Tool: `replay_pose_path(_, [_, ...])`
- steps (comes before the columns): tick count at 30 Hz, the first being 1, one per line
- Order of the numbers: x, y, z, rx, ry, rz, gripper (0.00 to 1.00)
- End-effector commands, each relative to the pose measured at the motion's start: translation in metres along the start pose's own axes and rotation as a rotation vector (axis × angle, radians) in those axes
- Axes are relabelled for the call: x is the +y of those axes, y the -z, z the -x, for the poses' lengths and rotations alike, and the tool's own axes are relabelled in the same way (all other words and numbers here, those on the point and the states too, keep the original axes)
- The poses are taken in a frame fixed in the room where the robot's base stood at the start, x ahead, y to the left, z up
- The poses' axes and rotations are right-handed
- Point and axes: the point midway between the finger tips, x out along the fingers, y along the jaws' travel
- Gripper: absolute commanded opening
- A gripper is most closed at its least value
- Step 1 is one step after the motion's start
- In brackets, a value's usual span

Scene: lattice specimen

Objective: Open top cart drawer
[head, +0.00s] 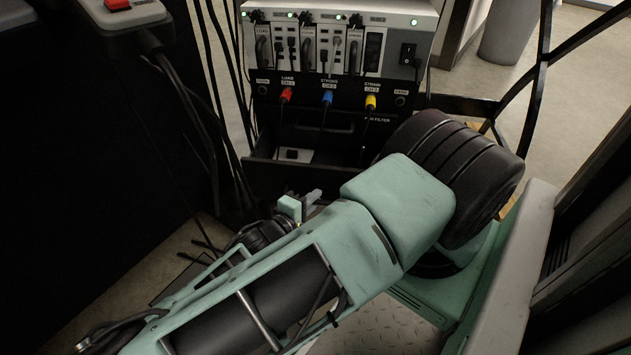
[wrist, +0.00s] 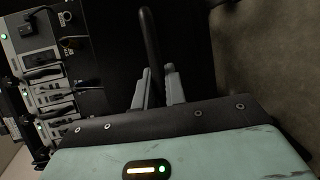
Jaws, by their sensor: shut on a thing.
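The cart's top drawer (head: 262,176) stands below the instrument panel in the head view. It is pulled out, and its dark inside shows with a small pale item (head: 293,155) in it. My gripper (head: 312,196) is low at the drawer's front, partly covered by my arm. In the wrist view my gripper (wrist: 158,86) is shut around a black bar handle (wrist: 150,42), which passes between the two grey fingers. The handle and much of the drawer front are hidden in the head view.
The cart's instrument panel (head: 335,45) has switches and red, blue and yellow plugs (head: 328,97) with hanging cables. Black cables (head: 205,90) run down at left beside a large dark surface. A grey bin (head: 508,35) stands at the back right. Some floor is clear behind.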

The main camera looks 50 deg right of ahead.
Motion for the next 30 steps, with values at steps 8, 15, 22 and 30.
replay_pose_path(8, [-0.003,-0.005,0.012,0.001,0.001,-0.002,0.00])
replay_pose_path(15, [-0.004,-0.005,0.012,0.002,0.002,-0.002,0.00])
replay_pose_path(22, [-0.003,-0.005,0.012,0.001,0.001,-0.002,0.34])
replay_pose_path(30, [-0.002,-0.005,0.016,0.002,0.002,-0.001,0.34])
